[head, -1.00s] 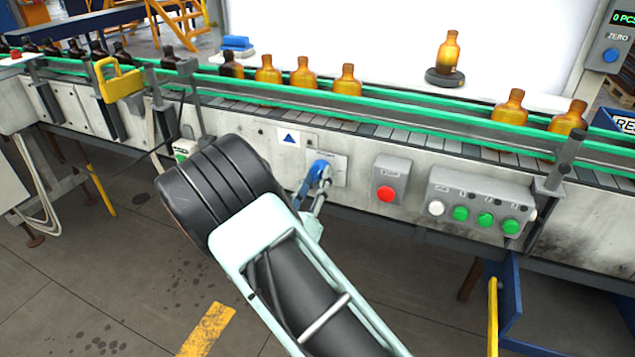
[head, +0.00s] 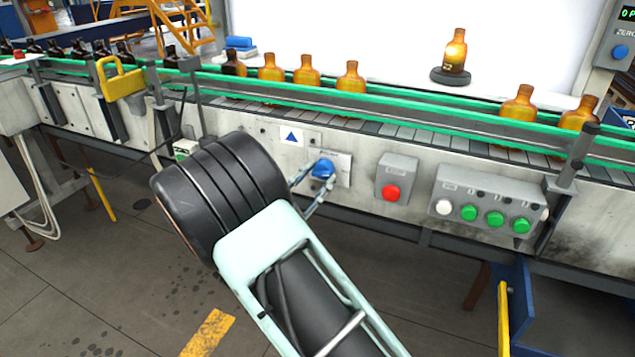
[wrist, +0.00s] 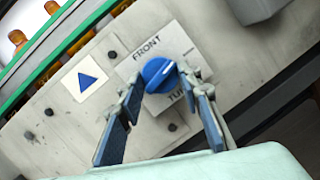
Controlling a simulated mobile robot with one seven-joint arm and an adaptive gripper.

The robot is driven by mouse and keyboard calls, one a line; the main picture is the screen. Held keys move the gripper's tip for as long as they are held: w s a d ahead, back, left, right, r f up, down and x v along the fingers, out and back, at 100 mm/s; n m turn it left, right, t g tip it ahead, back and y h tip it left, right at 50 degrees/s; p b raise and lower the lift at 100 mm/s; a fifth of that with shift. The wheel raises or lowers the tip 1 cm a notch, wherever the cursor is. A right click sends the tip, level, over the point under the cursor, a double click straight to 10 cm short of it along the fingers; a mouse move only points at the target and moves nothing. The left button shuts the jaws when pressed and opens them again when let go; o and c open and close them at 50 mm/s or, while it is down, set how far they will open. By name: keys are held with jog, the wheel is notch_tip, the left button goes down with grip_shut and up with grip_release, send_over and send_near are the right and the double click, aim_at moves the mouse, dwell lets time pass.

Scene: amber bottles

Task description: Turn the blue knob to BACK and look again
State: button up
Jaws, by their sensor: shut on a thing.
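The blue knob (head: 322,168) sits on a light plate on the conveyor's front panel. In the wrist view the knob (wrist: 157,74) has a white pointer line towards the upper right, with FRONT lettered above it; the lower lettering is partly hidden. My gripper (wrist: 160,86) is shut on the knob, one finger on each side. In the head view my gripper (head: 318,182) reaches the knob from the lower left, partly behind my arm. An amber bottle (head: 456,50) stands upright on a dark round disc (head: 449,77) before the white backdrop, a dark mark low on its side.
A red button box (head: 397,178) and a grey box with a white button and several green ones (head: 485,203) are right of the knob. More amber bottles (head: 351,80) stand on the green-railed conveyor. A post (head: 574,160) rises at the right.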

jog(key=shift+r+m+g+h+b, duration=0.1)
jog(key=shift+m+g+h+b, duration=0.25)
jog(key=shift+m, duration=0.95)
jog(key=o, duration=1.2)
jog(key=shift+c, duration=0.2)
jog(key=shift+a, duration=0.1)
jog(key=v, duration=1.2)
jog(key=shift+r, duration=0.1)
